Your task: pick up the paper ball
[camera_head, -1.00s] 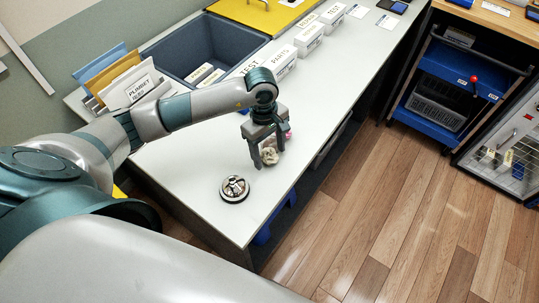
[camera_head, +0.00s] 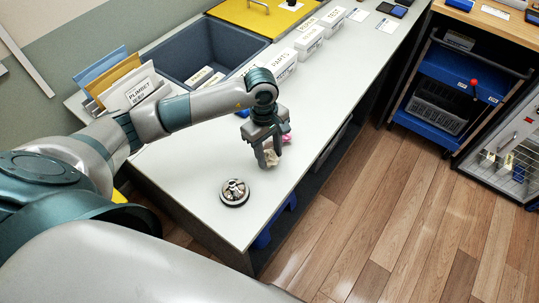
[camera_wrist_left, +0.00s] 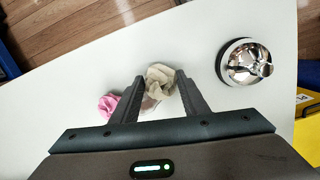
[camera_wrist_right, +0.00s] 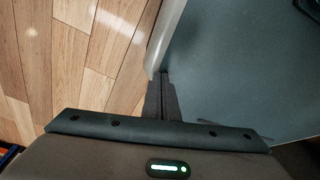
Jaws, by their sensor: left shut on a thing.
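The paper ball (camera_head: 271,158) is a crumpled beige lump near the front edge of the light worktop. My left gripper (camera_head: 270,161) points down and is shut on it. In the left wrist view the paper ball (camera_wrist_left: 159,80) sits between the two fingertips (camera_wrist_left: 158,84), and the fingers hide part of its sides. I cannot tell whether it touches the worktop. My right gripper (camera_wrist_right: 163,78) shows only in its own wrist view, with its fingers together and nothing seen between them.
A crumpled pink thing (camera_wrist_left: 108,105) lies beside the left fingers. A round metal-and-black object (camera_head: 234,192) stands nearer on the worktop (camera_head: 205,160). White labelled boxes (camera_head: 279,68) and a dark basin (camera_head: 190,52) are farther back. The worktop's front edge drops to the wooden floor.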

